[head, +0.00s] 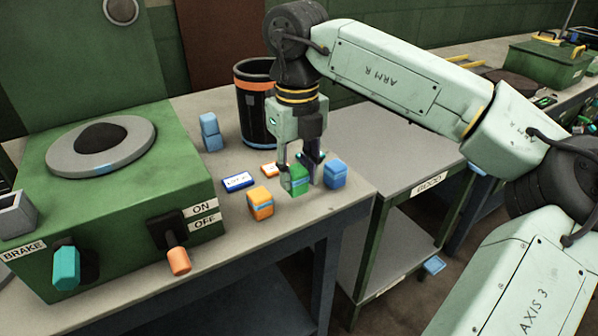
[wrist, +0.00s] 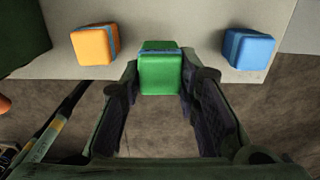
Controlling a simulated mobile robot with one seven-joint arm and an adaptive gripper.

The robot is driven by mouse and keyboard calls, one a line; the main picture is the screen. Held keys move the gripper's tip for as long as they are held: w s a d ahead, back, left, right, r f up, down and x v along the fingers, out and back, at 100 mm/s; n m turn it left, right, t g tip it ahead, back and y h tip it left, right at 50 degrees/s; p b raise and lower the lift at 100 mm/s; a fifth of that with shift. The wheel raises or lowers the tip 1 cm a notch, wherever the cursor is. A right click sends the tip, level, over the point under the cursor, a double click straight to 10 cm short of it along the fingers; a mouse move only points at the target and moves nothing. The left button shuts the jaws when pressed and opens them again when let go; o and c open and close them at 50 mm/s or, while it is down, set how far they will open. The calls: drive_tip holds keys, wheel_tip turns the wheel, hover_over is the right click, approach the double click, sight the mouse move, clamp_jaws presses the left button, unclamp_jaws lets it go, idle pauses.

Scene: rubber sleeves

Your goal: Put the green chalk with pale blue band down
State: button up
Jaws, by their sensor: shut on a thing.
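The green chalk with the pale blue band (head: 298,182) is a rounded block between the fingers of my gripper (head: 303,168). My gripper points straight down and is shut on it. In the wrist view the green chalk (wrist: 160,75) sits between both fingertips, with its band across the upper part. It is by the front edge of the worktable (head: 310,208), between an orange block and a blue one. I cannot tell whether its underside touches the tabletop.
An orange block with a blue band (head: 260,207) stands to the left and a blue block (head: 335,173) close on the right. Behind are a blue-and-white box (head: 238,181), stacked blue blocks (head: 211,140) and a black bin (head: 252,115). A green machine (head: 110,190) fills the left side.

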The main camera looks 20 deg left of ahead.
sight(299, 163)
drive_tip(key=shift+w+a+r+p, duration=0.15)
drive_tip(key=shift+w+p, duration=0.15)
drive_tip(key=shift+w, duration=0.45)
drive_tip(key=shift+w+a+f+p, duration=0.1)
drive_tip(key=shift+w+f+p, duration=0.15)
drive_tip(key=shift+f, duration=0.4)
drive_tip(key=shift+w+f+p, duration=0.1)
drive_tip(key=shift+f+p, duration=0.15)
drive_tip(key=shift+f, duration=0.9)
drive_tip(key=shift+f, duration=0.1)
drive_tip(key=o, duration=1)
drive_tip(key=shift+o, duration=0.2)
wheel_tip(299, 163, up, 11)
drive_tip(key=shift+f+b, duration=0.15)
drive_tip(key=shift+b, duration=0.95)
